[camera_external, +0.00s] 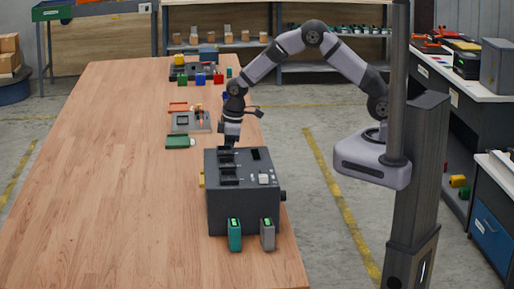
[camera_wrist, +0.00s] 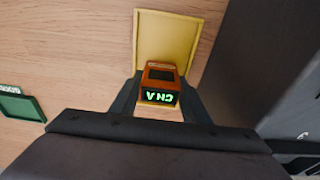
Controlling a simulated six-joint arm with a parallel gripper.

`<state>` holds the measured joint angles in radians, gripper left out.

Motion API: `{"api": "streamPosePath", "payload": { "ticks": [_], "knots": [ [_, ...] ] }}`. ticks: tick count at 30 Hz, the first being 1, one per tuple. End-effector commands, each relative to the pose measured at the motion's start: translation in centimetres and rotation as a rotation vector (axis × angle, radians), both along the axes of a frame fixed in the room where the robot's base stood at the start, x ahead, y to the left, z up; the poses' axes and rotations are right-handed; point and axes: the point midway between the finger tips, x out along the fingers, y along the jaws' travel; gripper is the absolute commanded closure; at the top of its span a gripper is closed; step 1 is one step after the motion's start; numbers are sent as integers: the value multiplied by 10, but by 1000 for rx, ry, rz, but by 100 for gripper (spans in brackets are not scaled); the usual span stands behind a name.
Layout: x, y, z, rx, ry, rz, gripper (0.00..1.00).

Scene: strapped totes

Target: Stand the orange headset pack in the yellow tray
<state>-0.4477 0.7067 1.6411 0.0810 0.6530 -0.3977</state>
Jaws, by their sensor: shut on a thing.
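The orange headset pack (camera_wrist: 161,76) shows in the wrist view between the two fingers of my gripper (camera_wrist: 160,100), which is shut on it. Its near face has lit green characters, and its top has a dark window. The yellow tray (camera_wrist: 167,25) lies around and beyond the pack in that view; I cannot tell whether the pack touches its floor. In the external view my gripper (camera_external: 229,144) is behind the dark charger box, with its fingertips and the pack hidden. Only a small yellow edge of the tray (camera_external: 202,179) shows at the box's left side.
The dark charger box (camera_external: 230,205) with top slots stands close beside the tray. A teal pack (camera_external: 235,234) and a grey pack (camera_external: 267,234) stand before it. A green tray (camera_external: 180,142) and several small items lie farther back. The table's left side is clear.

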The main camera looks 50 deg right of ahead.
Motion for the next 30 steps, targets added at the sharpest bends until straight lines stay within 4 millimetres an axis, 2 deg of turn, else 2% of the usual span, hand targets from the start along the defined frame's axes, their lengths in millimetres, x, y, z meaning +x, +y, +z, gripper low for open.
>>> {"api": "streamPosePath", "payload": {
  "ticks": [9,10,12,13,19,21,30],
  "knots": [
    [0,0,0,1,-1,0,89],
    [0,0,0,1,-1,0,56],
    [0,0,0,1,-1,0,39],
    [0,0,0,1,-1,0,36],
    [0,0,0,0,0,0,36],
    [0,0,0,-1,1,0,21],
    [0,0,0,0,0,0,21]
  ]
}}
